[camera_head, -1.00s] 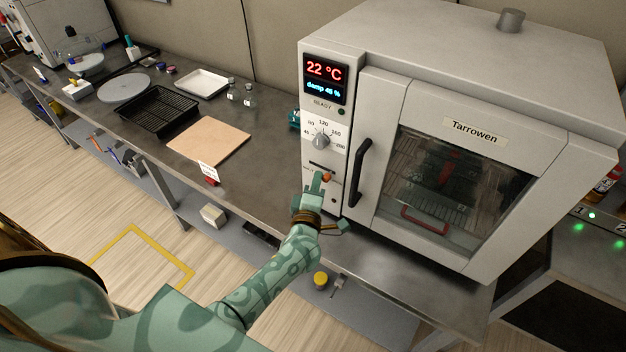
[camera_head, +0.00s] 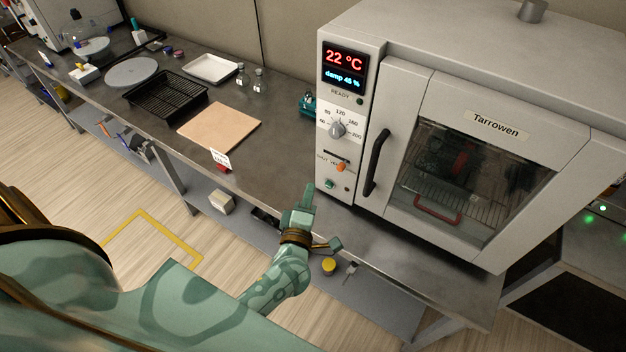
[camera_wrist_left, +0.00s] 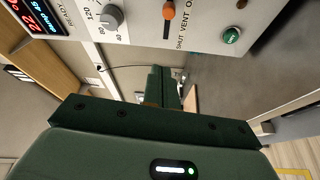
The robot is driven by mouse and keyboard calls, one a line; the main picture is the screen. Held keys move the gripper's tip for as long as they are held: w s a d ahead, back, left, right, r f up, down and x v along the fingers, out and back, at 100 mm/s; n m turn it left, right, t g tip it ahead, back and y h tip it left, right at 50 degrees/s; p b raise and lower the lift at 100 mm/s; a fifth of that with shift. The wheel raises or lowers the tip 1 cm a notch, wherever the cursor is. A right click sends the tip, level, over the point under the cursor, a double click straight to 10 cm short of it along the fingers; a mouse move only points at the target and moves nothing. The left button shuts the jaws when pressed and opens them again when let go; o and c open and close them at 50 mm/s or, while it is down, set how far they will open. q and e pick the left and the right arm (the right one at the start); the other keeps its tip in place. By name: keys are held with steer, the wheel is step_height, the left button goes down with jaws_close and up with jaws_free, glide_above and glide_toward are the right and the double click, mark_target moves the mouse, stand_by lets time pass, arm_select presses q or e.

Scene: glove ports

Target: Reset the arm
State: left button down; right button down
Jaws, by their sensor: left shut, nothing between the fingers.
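My left gripper (camera_head: 308,190) is green, shut and empty. It is in front of the lower left part of the oven's control panel, apart from it, above the bench's front edge. In the left wrist view its closed fingers (camera_wrist_left: 162,88) point past the panel. The oven (camera_head: 478,160) has a display reading 22 °C, a grey dial (camera_head: 337,129), an orange vent lever (camera_head: 341,167) and a green button (camera_head: 329,184). In the wrist view the orange lever (camera_wrist_left: 169,11) and green button (camera_wrist_left: 231,35) show close by. My right gripper is not in view.
A wooden board (camera_head: 220,128), a black rack tray (camera_head: 165,93), a white tray (camera_head: 212,68) and small bottles (camera_head: 259,79) are on the bench left of the oven. A small sign (camera_head: 220,159) stands at the bench's front edge. Floor in front is open.

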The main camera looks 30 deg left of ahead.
arm_select(q)
steer(key=shift+s+d, duration=0.2)
steer(key=shift+s, duration=0.05)
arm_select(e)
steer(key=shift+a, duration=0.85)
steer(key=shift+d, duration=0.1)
